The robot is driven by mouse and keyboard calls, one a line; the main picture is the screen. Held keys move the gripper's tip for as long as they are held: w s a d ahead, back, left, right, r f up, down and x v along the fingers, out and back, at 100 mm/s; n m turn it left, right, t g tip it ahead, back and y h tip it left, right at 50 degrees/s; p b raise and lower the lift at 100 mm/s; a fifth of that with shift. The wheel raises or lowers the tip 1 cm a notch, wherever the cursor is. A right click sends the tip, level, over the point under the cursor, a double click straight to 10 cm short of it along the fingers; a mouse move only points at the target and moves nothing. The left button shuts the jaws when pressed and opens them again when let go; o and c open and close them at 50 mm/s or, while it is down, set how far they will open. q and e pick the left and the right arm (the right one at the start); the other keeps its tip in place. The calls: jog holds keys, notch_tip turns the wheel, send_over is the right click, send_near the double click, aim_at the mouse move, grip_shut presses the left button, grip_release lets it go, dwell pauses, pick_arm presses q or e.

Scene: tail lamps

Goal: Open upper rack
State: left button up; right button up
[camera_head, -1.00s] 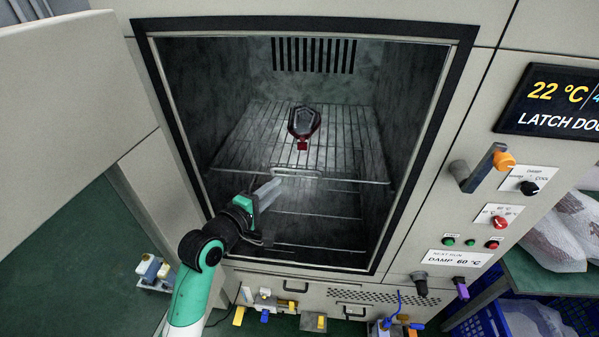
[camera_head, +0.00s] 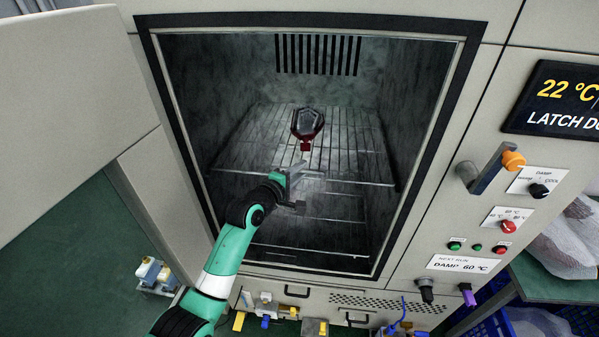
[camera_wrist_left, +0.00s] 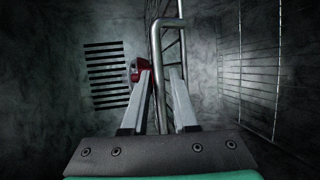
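The upper rack (camera_head: 350,150) is a wire shelf inside the open oven chamber, with a red-rimmed tail lamp (camera_head: 307,124) resting on it. My left gripper (camera_head: 304,170) is inside the doorway at the middle of the rack's front edge and covers its front handle in the head view. In the left wrist view, the gripper's two fingers (camera_wrist_left: 161,76) are apart, and the rack's wire handle (camera_wrist_left: 168,23) lies just ahead of and between them. Contact cannot be told. The lamp (camera_wrist_left: 135,70) shows beside one fingertip. My right gripper is out of view.
The large oven door (camera_head: 70,110) stands open at the left. Lower wire racks (camera_head: 335,220) sit beneath. The control panel with an orange-tipped latch handle (camera_head: 512,160) is at the right. Several small fixtures (camera_head: 315,328) stand below the oven.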

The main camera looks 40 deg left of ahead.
pick_arm(q)
jog(key=shift+c, duration=0.2)
grip_shut()
dwell(1.1)
